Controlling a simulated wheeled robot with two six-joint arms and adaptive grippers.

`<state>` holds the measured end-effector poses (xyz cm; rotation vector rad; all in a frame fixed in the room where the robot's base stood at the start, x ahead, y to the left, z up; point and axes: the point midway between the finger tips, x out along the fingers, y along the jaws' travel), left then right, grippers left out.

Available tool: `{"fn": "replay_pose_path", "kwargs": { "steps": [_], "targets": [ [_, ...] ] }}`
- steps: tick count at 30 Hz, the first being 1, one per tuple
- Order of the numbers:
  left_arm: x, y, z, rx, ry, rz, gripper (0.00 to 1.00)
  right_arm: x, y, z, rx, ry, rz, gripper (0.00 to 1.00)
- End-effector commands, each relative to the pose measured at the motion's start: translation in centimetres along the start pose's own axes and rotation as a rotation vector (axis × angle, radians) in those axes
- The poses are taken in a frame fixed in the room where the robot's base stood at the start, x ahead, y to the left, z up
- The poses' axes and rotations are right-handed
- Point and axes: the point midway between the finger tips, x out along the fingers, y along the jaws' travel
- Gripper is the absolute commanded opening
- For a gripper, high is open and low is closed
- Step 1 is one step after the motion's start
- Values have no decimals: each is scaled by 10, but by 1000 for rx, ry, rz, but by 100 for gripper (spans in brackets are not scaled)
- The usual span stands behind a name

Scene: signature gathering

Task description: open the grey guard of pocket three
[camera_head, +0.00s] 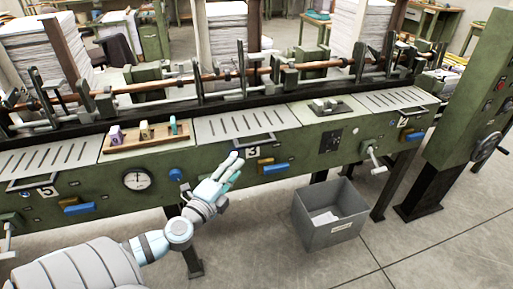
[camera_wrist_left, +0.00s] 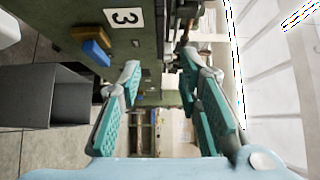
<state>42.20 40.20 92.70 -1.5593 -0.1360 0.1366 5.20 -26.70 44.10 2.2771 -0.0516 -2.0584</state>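The grey guard of pocket three (camera_head: 248,123) is a flat slotted plate on top of the green machine, above the number plate 3 (camera_head: 253,153). It appears to lie closed, with a dark bar handle (camera_head: 252,142) along its front edge. My left gripper (camera_head: 235,165) is just in front of that edge, left of the number plate. In the left wrist view the gripper (camera_wrist_left: 160,75) is open, its teal pads apart with nothing held. A pale surface (camera_wrist_left: 275,75), probably the guard, fills the right there. Contact with the handle cannot be told. My right gripper is not in view.
A wooden tray (camera_head: 135,143) with small items is left of the guard. A grey bin (camera_head: 330,215) stands on the floor. Rods and clamps (camera_head: 200,85) run behind the guard.

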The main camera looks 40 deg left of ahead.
Motion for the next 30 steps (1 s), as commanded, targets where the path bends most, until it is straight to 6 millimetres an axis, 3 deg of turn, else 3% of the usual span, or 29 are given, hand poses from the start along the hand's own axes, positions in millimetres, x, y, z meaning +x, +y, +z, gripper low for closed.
{"fn": "replay_pose_path", "kwargs": {
  "steps": [9, 15, 20, 27, 30],
  "targets": [
    [80, -5, 1, -11, -7, -3, 32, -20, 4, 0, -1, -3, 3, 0],
    [121, -1, 1, -9, -5, -1, 32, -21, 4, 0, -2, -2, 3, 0],
    [135, 0, 1, -9, -5, 2, 32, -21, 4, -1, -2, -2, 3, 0],
    [136, 0, 1, -8, -4, 2, 32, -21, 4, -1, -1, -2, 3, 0],
    [136, 0, 1, -8, -4, 2, 17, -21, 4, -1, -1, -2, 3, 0]
  ]
}}
